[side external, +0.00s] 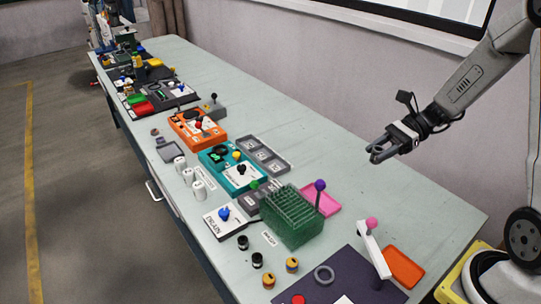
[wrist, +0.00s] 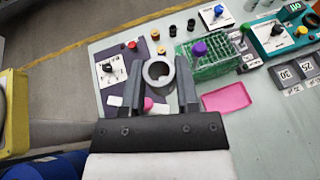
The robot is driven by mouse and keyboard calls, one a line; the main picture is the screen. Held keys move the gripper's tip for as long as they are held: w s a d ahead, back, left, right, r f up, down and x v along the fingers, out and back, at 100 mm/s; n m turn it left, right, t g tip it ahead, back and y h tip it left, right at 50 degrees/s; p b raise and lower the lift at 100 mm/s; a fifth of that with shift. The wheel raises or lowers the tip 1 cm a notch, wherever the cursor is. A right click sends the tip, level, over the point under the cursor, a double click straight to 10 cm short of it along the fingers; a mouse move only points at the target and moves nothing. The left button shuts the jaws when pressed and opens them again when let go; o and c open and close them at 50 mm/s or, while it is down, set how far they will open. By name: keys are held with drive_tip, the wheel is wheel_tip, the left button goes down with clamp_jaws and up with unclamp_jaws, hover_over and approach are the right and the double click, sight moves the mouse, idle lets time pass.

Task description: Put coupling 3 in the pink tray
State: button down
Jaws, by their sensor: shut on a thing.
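My gripper (side external: 378,155) is raised above the table at the right of the side view. In the wrist view its two fingers (wrist: 159,95) are shut on a grey, ring-shaped coupling (wrist: 147,74) with an open hole; no number on it can be read. In the side view the coupling is hard to tell from the dark fingers. The pink tray (side external: 331,207) lies flat on the table beside the green rack and looks empty. In the wrist view the pink tray (wrist: 228,98) is to the right of the fingers, apart from them.
A green rack (side external: 291,218) with a purple-knobbed stick stands against the pink tray. Table right of the pink tray is clear.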

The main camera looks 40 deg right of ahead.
wheel_tip(320, 180, down, 16)
drive_tip(key=shift+r, duration=0.15)
idle(0.4)
drive_tip(key=shift+w, duration=0.1)
hover_over(326, 206)
drive_tip(key=shift+s+f, duration=0.15)
drive_tip(key=shift+f, duration=2.2)
drive_tip(key=shift+s+f, duration=0.1)
drive_tip(key=shift+f, duration=2.25)
drive_tip(key=shift+w+f, duration=0.2)
drive_tip(key=shift+f, duration=1.55)
drive_tip(key=shift+f, duration=0.15)
